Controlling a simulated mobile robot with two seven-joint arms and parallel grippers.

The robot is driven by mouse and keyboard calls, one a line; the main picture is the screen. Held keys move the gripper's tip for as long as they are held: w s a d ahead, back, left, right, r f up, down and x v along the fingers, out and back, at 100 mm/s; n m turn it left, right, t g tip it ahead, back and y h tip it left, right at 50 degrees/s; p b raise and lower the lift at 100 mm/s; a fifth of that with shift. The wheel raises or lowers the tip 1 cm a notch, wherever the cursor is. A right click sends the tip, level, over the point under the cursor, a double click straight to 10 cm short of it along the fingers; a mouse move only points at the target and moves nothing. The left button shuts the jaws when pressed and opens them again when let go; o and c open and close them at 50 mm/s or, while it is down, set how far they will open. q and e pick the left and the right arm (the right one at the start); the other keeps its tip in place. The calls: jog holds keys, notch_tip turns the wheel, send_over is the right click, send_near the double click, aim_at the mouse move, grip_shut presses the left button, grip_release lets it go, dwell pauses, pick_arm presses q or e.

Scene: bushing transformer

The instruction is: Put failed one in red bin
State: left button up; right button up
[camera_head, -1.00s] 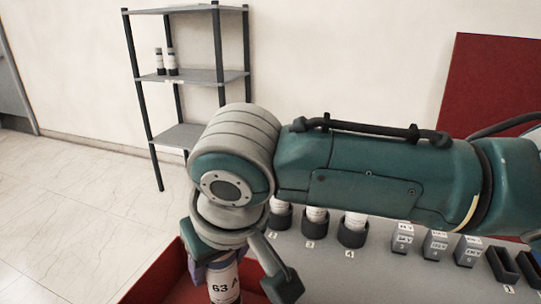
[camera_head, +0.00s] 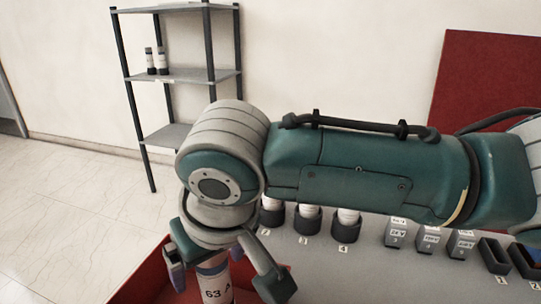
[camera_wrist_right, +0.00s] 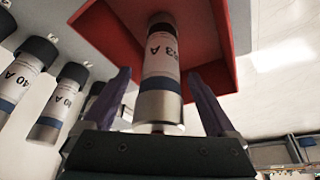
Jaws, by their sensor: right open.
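The white cylinder marked 63 A (camera_head: 214,288) is at the red bin (camera_head: 148,284), at the bottom left of the head view. My right gripper (camera_head: 224,278) is above it with its fingers spread to either side. In the right wrist view the cylinder (camera_wrist_right: 161,68) lies between the open purple fingers, with a visible gap on each side, and the red bin (camera_wrist_right: 103,32) is behind it. Its lower end is hidden in the head view. My left gripper is not in view.
Several cylinders in dark holders, including one at label 4 (camera_head: 346,224), stand on the grey table (camera_head: 385,280). Small grey blocks (camera_head: 427,238) and dark slots (camera_head: 495,256) are to the right. A grey shelf (camera_head: 180,75) holds two small cylinders.

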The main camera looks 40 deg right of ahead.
jog(key=p+v, duration=0.2)
jog(key=v, duration=0.7)
jog(key=shift+s+r, duration=0.15)
jog(key=shift+r, duration=0.2)
jog(key=shift+p, duration=0.3)
